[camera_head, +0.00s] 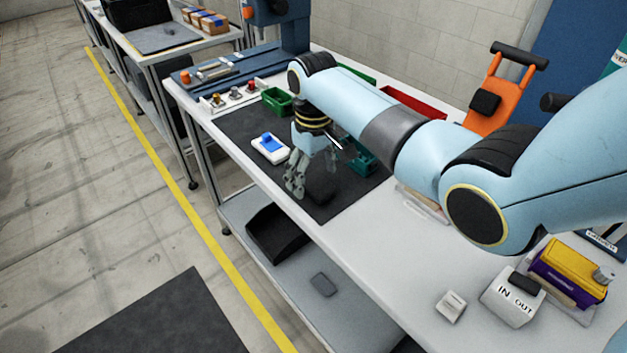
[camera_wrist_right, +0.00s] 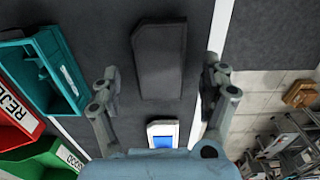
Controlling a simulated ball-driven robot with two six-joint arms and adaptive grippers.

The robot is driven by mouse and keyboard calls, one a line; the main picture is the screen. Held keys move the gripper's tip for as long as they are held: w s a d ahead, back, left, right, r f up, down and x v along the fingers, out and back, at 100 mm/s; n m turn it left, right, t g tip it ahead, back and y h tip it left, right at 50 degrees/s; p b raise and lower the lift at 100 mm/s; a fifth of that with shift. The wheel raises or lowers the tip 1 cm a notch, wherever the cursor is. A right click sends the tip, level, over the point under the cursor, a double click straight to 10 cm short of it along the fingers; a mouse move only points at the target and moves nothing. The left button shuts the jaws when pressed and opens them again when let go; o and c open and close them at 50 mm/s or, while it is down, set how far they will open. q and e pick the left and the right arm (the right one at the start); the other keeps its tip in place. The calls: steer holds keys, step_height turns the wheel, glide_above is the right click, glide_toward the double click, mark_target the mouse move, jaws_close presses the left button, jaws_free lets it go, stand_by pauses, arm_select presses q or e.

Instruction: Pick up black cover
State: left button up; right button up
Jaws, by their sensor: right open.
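The black cover (camera_head: 322,190) lies on the dark mat (camera_head: 330,207) near the table's front edge. In the right wrist view the cover (camera_wrist_right: 160,60) is a dark, oblong block with cut corners, seen from above. My right gripper (camera_head: 301,184) is over the mat, pointing down beside the cover in the head view. In the right wrist view its two fingers (camera_wrist_right: 161,72) are spread wide, one on each side of the cover, with nothing between them held. I cannot tell the exact height gap. My left gripper is not in view.
A white unit with a blue top (camera_head: 270,148) sits on the mat close to the gripper. A teal bin (camera_wrist_right: 40,75), a red bin (camera_head: 415,104) and a green bin (camera_head: 277,101) stand nearby. A white IN/OUT box (camera_head: 510,300) stands at the table's near right.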

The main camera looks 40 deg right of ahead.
steer(key=shift+f, duration=0.7)
steer(key=c, duration=1.2)
steer(key=shift+o, duration=0.2)
steer(key=shift+r, duration=0.1)
